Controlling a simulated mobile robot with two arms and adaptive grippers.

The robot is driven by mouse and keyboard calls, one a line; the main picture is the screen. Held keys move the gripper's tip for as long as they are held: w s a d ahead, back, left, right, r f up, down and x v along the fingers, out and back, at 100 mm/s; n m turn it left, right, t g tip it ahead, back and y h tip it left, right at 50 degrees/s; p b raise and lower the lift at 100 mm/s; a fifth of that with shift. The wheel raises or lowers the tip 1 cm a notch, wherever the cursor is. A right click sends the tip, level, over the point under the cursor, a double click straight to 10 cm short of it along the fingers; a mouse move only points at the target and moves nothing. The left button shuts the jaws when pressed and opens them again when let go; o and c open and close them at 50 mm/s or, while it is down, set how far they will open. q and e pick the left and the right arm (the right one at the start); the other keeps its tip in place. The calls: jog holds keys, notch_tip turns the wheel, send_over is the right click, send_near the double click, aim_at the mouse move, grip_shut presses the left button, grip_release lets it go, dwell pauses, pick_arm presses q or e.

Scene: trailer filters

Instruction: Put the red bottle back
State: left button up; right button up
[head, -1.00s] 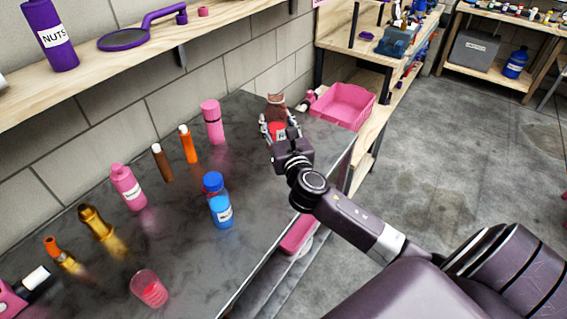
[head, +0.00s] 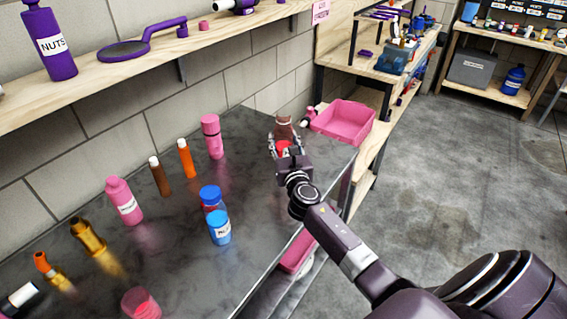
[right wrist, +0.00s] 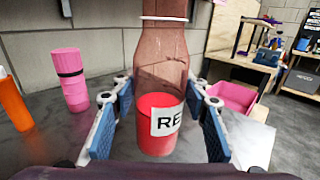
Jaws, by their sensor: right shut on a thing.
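In the head view the bottle (head: 283,127) and my right gripper (head: 286,148) are over the far right end of the dark counter (head: 170,260). I cannot tell whether the bottle's base touches the counter. My left gripper is not in view.
A pink bin (head: 343,122) is just right of the bottle. A pink cylinder (head: 212,137), an orange tube (head: 186,158), a brown tube (head: 159,176), a pink bottle (head: 124,201) and a blue container (head: 219,228) stand on the counter. A wooden shelf (head: 110,75) runs above.

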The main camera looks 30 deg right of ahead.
notch_tip(320, 180, down, 3)
jog(key=shift+r+b, duration=0.1)
jog(key=shift+b, duration=0.35)
jog(key=shift+f+b, duration=1.25)
jog(key=shift+f, duration=0.8)
jog(key=shift+f, duration=0.15)
jog(key=o, duration=1.4)
